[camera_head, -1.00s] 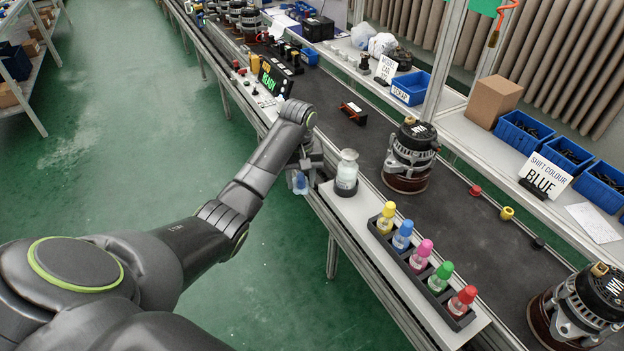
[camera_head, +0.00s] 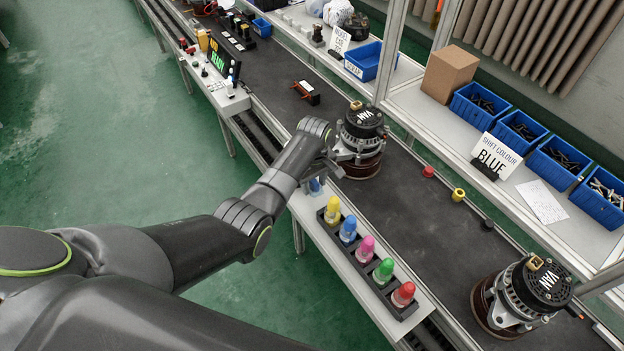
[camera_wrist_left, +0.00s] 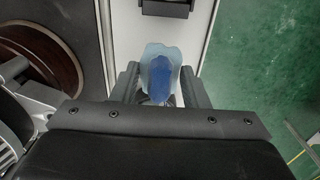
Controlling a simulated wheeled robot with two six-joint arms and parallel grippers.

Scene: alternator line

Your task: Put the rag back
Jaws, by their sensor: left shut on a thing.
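The rag (camera_wrist_left: 160,76) is light blue with a darker blue middle and hangs between the fingers of my left gripper (camera_wrist_left: 160,88) in the left wrist view. The gripper is shut on it. In the head view my left gripper (camera_head: 318,178) is over the white ledge (camera_head: 345,262), between the bottle rack and an alternator. Only a small blue part of the rag (camera_head: 315,186) shows there, below the gripper. My left arm and gripper hide part of the ledge, and the glass jar is not visible. My right gripper is not in view.
A black rack (camera_head: 401,309) of several coloured bottles stands just in front of the gripper on the ledge. An alternator (camera_head: 361,140) is close behind on the dark belt (camera_head: 400,215). Another alternator (camera_head: 520,295) stands front right. Green floor lies left of the ledge.

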